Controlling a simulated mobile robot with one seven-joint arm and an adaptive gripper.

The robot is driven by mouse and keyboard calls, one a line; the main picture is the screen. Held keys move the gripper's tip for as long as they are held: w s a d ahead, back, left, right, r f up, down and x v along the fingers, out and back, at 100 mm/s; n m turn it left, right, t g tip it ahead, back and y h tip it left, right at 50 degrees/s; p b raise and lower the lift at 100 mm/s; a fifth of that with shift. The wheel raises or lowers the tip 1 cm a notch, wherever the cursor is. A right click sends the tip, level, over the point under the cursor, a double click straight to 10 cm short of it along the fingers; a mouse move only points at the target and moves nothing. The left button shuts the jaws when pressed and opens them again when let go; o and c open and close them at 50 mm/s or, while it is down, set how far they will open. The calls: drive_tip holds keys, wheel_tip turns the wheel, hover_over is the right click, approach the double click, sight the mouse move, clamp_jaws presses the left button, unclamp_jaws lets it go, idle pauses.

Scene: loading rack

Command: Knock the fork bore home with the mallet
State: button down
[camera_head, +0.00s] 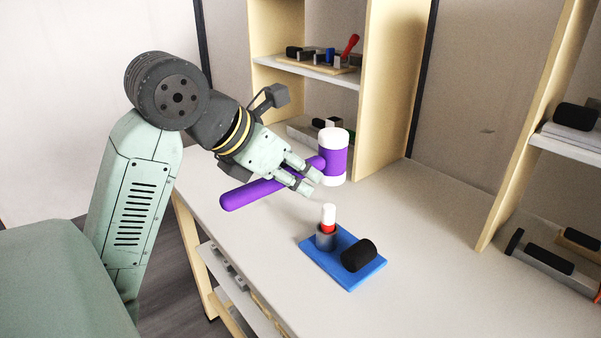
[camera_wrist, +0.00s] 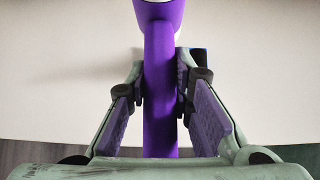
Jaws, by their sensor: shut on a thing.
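A mallet with a purple handle (camera_head: 247,193) and a purple head with white faces (camera_head: 333,157) is held above the table. My gripper (camera_head: 308,181) is shut on the handle, close to the head. In the wrist view the handle (camera_wrist: 160,100) runs between both fingers. A blue base (camera_head: 345,283) lies on the table in front of and below the mallet. On it stands a grey cylinder (camera_head: 325,241) with a red and white pin (camera_head: 329,216) upright in its top. A black cylinder (camera_head: 358,255) lies beside it on the base. I cannot tell which part is the fork bore.
The wooden table (camera_head: 420,240) is clear around the blue base. A shelf unit (camera_head: 385,90) with small parts stands behind, and another shelf (camera_head: 570,150) with grey and black parts stands at right. A lower shelf (camera_head: 225,275) shows under the table's left edge.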

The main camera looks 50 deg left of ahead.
drive_tip(key=shift+b, duration=0.35)
wheel_tip(320, 180, down, 6)
drive_tip(key=b, duration=0.6)
drive_tip(key=shift+r, duration=0.15)
drive_tip(key=shift+r, duration=0.1)
idle(0.3)
drive_tip(key=shift+r+p, duration=1.5)
drive_tip(key=shift+r, duration=0.85)
drive_tip(key=shift+b, duration=0.3)
drive_tip(key=shift+f, duration=0.15)
